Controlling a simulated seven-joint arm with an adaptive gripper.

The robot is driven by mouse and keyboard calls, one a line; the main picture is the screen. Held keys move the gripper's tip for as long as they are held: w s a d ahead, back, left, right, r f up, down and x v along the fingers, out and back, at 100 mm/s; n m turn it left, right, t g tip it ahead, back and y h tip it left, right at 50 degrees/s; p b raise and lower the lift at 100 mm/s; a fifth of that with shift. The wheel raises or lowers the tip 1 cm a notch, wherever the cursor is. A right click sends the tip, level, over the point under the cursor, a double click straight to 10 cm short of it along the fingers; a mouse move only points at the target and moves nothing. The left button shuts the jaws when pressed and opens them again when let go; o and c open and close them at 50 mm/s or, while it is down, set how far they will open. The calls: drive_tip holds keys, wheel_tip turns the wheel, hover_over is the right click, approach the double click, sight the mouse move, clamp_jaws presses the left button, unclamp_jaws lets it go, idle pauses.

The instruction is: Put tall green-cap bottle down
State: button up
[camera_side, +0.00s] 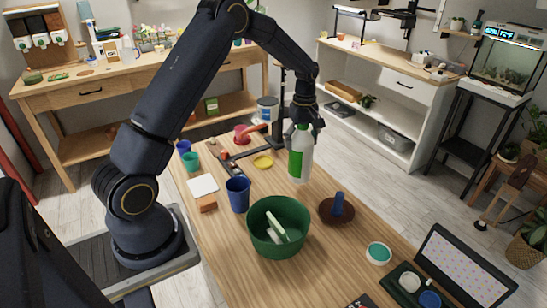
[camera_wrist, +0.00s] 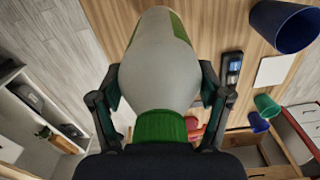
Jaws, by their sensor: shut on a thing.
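The tall bottle (camera_side: 300,158) is white and green with a green cap. It hangs upright from my gripper (camera_side: 301,130) near the far part of the wooden table (camera_side: 335,255). In the wrist view the bottle (camera_wrist: 158,70) fills the middle, its green cap (camera_wrist: 160,127) towards the palm. My gripper's fingers (camera_wrist: 158,100) are shut on the bottle's upper part, one on each side. Whether its base touches the table cannot be told for sure; it appears to be above it.
A green bowl (camera_side: 263,246) with a pale item in it, a blue cup (camera_side: 238,200) and a brown dish (camera_side: 325,213) with a blue object stand nearby. A yellow dish (camera_side: 263,162) lies left of the bottle. An open laptop-like case (camera_side: 455,268) is at the front right.

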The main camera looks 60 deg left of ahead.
drive_tip(key=shift+w+a+f, duration=0.1)
drive_tip(key=shift+w+f, duration=0.3)
drive_tip(key=shift+f, duration=0.05)
drive_tip(key=shift+w+f, duration=0.2)
drive_tip(key=shift+f, duration=1.55)
drive_tip(key=shift+f, duration=0.2)
drive_tip(key=o, duration=1.8)
drive_tip(key=shift+r, duration=0.1)
